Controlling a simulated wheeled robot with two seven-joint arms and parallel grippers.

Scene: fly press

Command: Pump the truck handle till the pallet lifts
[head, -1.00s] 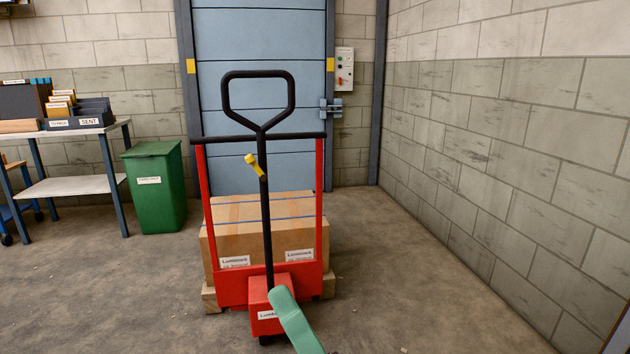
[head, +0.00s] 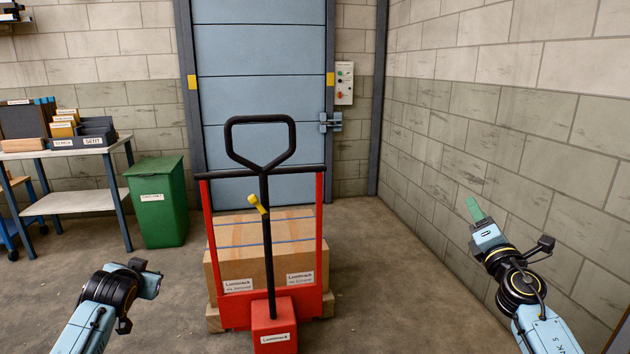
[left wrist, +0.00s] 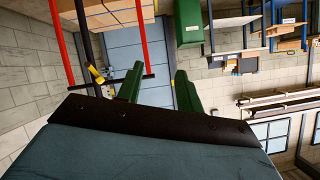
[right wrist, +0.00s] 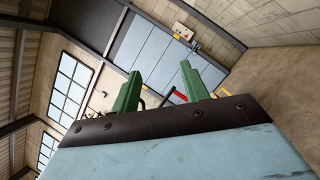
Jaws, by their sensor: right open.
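The red pallet truck (head: 320,240) stands in the middle of the head view. Its black handle (head: 266,230) rises nearly upright to a loop, with a yellow lever (head: 257,204) on the shaft. A pallet (head: 214,318) with cartons (head: 285,235) sits behind the red frame; any gap beneath it is too small to tell. My right gripper (head: 475,210) is raised, right of the truck and apart from it; its fingers are open and empty in the right wrist view (right wrist: 160,92). My left gripper's fingers are apart and empty in the left wrist view (left wrist: 157,90), clear of the handle.
A green bin (head: 158,205) and a table with trays (head: 75,200) stand to the left. A blue door (head: 260,60) and a wall control box (head: 344,82) are behind. A block wall (head: 500,120) bounds the right. Floor on both sides of the truck is clear.

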